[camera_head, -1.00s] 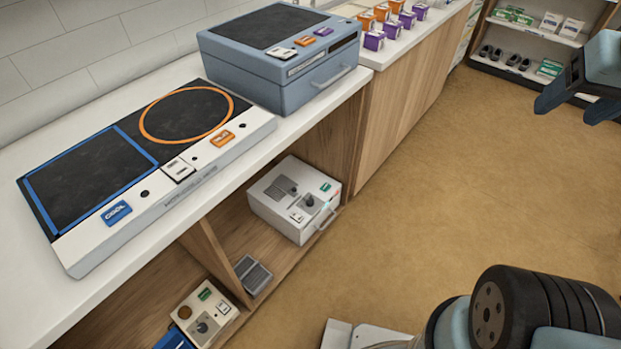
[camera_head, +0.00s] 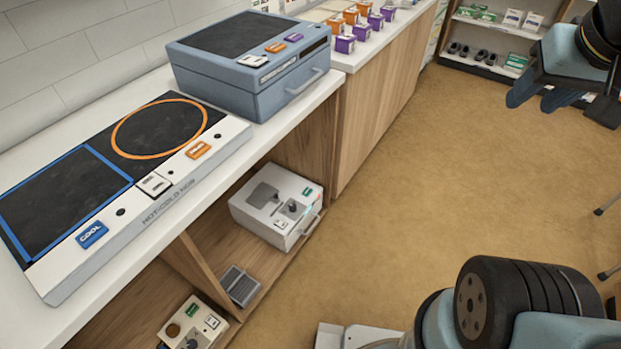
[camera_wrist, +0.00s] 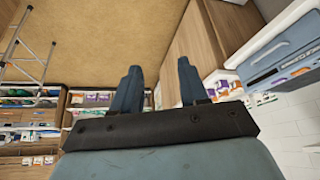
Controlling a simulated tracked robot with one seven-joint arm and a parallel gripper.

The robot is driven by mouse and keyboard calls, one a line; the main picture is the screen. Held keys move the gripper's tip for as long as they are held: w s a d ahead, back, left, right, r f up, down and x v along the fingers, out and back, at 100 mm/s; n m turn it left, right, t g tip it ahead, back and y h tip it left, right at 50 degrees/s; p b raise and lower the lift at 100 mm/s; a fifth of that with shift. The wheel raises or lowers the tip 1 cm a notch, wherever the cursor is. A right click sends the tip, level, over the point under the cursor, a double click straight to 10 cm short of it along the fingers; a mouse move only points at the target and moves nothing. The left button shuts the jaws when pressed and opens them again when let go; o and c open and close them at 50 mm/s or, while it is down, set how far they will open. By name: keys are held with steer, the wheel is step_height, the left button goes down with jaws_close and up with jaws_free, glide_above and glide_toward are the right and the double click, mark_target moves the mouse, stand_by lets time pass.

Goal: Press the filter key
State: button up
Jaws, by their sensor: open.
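No key can be read as the filter key. A blue-grey box (camera_head: 250,60) on the counter has a white key (camera_head: 249,62), an orange key (camera_head: 275,47) and a purple key (camera_head: 294,37). A white panel unit (camera_head: 150,215) nearer me has a blue COOL key (camera_head: 92,235), a white key (camera_head: 154,184) and an orange key (camera_head: 198,150). My gripper (camera_head: 535,97) is at the upper right, over the floor and well apart from these units. Its two fingers stand apart and empty in the wrist view (camera_wrist: 158,68).
A white device (camera_head: 270,210) with a green key, a grey pedal (camera_head: 239,287) and a cream device (camera_head: 190,325) sit on shelves under the counter (camera_head: 330,85). Small orange and purple boxes (camera_head: 345,44) stand farther back. The brown floor (camera_head: 480,170) is mostly clear.

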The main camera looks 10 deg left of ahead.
jaws_close()
stand_by(1.4)
